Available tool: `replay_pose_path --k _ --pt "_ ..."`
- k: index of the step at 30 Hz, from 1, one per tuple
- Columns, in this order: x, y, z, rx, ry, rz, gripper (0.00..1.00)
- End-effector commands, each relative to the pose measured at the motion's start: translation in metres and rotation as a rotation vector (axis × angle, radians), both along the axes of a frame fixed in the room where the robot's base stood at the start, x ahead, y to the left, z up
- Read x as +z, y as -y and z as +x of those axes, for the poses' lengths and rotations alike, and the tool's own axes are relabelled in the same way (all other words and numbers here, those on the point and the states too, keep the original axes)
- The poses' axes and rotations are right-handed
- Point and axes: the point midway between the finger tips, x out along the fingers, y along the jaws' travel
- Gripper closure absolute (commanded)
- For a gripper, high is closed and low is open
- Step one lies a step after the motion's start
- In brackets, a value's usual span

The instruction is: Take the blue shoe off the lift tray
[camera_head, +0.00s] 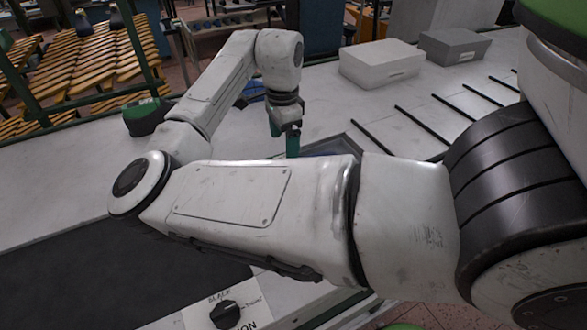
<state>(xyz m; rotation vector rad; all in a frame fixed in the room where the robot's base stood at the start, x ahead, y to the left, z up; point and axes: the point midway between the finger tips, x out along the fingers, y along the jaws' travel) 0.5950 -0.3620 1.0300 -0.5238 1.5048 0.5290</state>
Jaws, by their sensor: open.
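My gripper (292,143) points down near the middle of the view, with green fingers. Its fingertips are partly hidden behind my own forearm, and I see nothing between them. A dark-rimmed tray (350,140) lies just right of and below the gripper, mostly hidden by my arm. A bluish patch shows inside it beside the fingers; I cannot tell if it is the blue shoe. Another blue thing (252,89) shows behind my arm, left of the gripper, too covered to identify.
A white box (381,63) and a grey box (453,46) stand at the back right. Dark bars (420,123) cross the light surface there. A green and black object (147,116) sits at left. Wooden slatted racks (80,68) stand behind. A dial (226,313) is at the front.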

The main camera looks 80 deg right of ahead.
Motion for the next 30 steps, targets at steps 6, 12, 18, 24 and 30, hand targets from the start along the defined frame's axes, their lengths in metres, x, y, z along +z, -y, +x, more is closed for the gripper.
replay_pose_path --k 6,12,18,24,30 --pt "-0.027 0.000 0.000 0.002 -0.002 -0.001 0.11" --pt "-0.041 0.000 0.000 0.002 -0.001 -0.001 0.11" --pt "-0.071 0.000 -0.002 0.003 -0.002 -0.002 0.11" --pt "-0.083 0.000 -0.002 0.002 0.000 -0.003 0.11" --pt "-0.083 0.000 -0.002 0.002 0.000 -0.003 0.13"
